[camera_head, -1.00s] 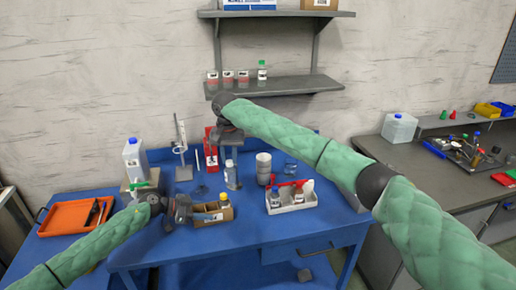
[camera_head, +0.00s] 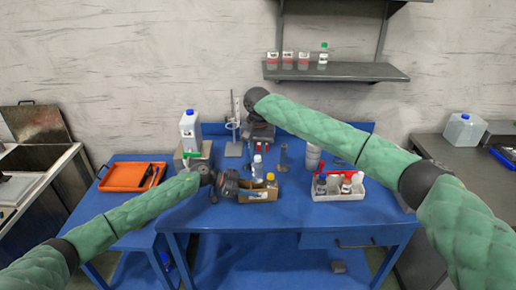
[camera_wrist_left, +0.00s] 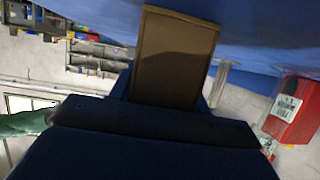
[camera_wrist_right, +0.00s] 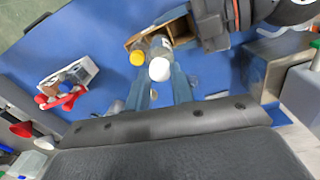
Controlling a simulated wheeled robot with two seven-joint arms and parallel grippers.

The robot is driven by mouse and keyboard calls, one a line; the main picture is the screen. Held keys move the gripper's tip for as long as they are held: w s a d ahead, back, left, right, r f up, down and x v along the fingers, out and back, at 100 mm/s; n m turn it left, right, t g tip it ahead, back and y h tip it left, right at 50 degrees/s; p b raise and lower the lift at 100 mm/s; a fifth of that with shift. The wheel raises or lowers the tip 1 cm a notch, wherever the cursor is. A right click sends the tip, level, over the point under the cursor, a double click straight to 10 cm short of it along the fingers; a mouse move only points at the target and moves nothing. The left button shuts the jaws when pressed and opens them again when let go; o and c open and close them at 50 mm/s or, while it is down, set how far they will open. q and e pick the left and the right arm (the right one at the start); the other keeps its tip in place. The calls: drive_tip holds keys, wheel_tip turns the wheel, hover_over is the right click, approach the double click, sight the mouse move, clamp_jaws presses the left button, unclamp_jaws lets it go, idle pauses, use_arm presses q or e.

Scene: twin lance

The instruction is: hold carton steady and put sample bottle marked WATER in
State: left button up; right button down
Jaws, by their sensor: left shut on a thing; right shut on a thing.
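The small brown carton (camera_head: 254,196) stands at the front of the blue table. My left gripper (camera_head: 240,187) is shut on its left side; the cardboard (camera_wrist_left: 172,60) fills the jaws in the left wrist view. A yellow-capped bottle (camera_head: 270,178) sits in the carton's right part. My right gripper (camera_head: 259,150) is shut on a clear bottle with a white cap (camera_head: 257,169), upright over the carton. In the right wrist view, this bottle's cap (camera_wrist_right: 159,69) shows between the fingers, beside the yellow cap (camera_wrist_right: 137,58). Its label is too small to read, and its base is partly hidden.
A white caddy (camera_head: 340,192) with red-capped items stands to the right. An orange tray (camera_head: 133,177) lies at the left. The table front between carton and caddy is clear.

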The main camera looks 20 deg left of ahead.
sight(258, 169)
drive_tip(key=shift+f, duration=3.95)
drive_tip(key=c, duration=1.1)
unclamp_jaws()
wheel_tip(258, 169, up, 12)
drive_tip(key=shift+f, duration=0.1)
